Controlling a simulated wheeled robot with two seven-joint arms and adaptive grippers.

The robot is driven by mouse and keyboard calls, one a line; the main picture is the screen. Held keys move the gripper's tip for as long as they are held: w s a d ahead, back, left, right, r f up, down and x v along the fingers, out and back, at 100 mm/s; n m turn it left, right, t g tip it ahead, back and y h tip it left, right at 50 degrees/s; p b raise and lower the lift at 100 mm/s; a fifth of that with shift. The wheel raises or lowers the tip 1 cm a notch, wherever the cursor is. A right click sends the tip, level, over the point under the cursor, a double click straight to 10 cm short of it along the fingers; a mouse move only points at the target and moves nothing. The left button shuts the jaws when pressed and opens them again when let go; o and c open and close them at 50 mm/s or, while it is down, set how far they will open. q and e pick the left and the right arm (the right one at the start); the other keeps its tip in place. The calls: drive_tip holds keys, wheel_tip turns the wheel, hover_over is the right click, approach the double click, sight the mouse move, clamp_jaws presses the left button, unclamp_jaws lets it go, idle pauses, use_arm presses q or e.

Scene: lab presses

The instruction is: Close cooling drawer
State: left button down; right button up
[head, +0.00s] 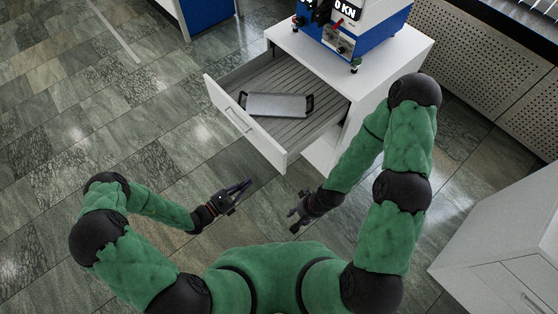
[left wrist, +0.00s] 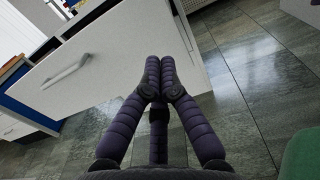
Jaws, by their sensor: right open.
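The cooling drawer (head: 243,127) is pulled well out of the white cabinet (head: 405,55) under the press. Its white front, with a bar handle (head: 238,120), faces the lower left. A flat grey plate with black handles (head: 277,105) lies on the ribbed drawer floor. My left gripper (head: 243,187) is in front of the drawer, apart from it, with its fingers together and nothing between them. In the left wrist view the drawer front (left wrist: 120,50) and handle (left wrist: 67,70) lie beyond the fingertips (left wrist: 160,60). My right gripper (head: 294,216) is open and empty, below the drawer's near corner.
A blue and white press (head: 362,38) stands on the cabinet. Another white cabinet (head: 510,255) is at the lower right, and a blue-fronted unit (head: 205,12) is at the top. A perforated panel (head: 490,60) lines the right. The tiled floor to the left is clear.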

sight(279, 157)
use_arm(q)
drive_tip(key=b+x, duration=0.2)
drive_tip(key=x, duration=1.2)
drive_tip(key=shift+a+b, duration=0.1)
drive_tip(key=shift+b, duration=0.25)
use_arm(e)
wheel_tip(279, 157, down, 3)
drive_tip(key=shift+r, duration=0.15)
use_arm(q)
drive_tip(key=shift+w, duration=0.1)
